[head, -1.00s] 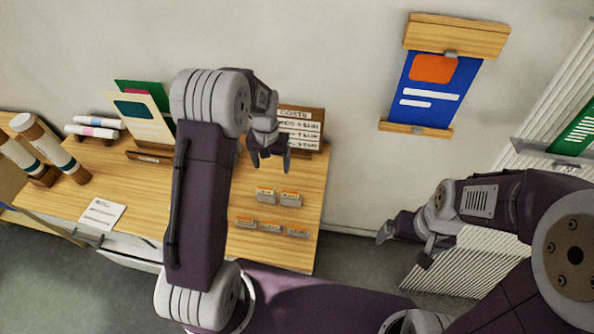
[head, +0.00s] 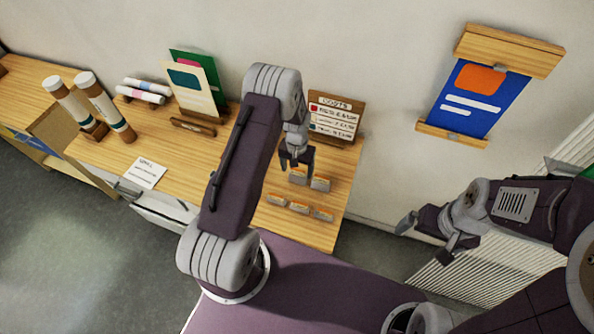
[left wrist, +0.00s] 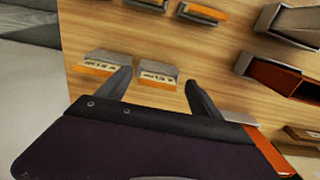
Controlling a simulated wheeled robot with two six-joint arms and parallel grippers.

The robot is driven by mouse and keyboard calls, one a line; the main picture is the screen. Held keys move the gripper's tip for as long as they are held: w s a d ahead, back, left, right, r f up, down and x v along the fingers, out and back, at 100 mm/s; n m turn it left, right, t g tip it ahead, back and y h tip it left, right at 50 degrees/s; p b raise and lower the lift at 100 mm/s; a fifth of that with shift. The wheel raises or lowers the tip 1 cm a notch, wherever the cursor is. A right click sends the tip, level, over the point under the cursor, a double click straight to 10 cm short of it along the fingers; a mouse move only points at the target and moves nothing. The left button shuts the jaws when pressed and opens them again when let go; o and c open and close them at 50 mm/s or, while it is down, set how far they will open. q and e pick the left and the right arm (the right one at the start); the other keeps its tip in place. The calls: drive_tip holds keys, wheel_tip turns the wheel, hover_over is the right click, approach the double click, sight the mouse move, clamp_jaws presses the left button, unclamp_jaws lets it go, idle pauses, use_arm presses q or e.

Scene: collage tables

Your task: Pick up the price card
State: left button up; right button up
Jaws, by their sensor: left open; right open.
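Several small cards with orange edges stand in grey holders on the wooden table. In the head view, two back ones (head: 320,183) are just below my left gripper (head: 297,163), with a front row (head: 300,208) nearer the table edge. In the left wrist view, one lettered card (left wrist: 157,74) lies between my left fingertips (left wrist: 158,88), and another (left wrist: 100,63) is left of them. I cannot tell whether the fingers touch either. A board headed COSTS (head: 336,113) stands behind. My left gripper is open and empty. My right gripper (head: 425,238) is open and empty, off the table's right side.
The table (head: 170,150) also holds a white paper card (head: 146,173), a stand with coloured sheets (head: 197,90), lying rolls (head: 142,90) and upright tubes (head: 105,105). A blue poster (head: 467,98) hangs on the wall. The right wrist view is not given.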

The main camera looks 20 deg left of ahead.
use_arm(q)
drive_tip(key=shift+w+d+f, duration=0.15)
drive_tip(key=shift+w+d, duration=0.05)
drive_tip(key=shift+w, duration=0.05)
drive_tip(key=shift+s+a, duration=0.1)
drive_tip(key=shift+s, duration=0.1)
drive_tip(key=c, duration=1.4)
drive_tip(key=shift+w, duration=0.1)
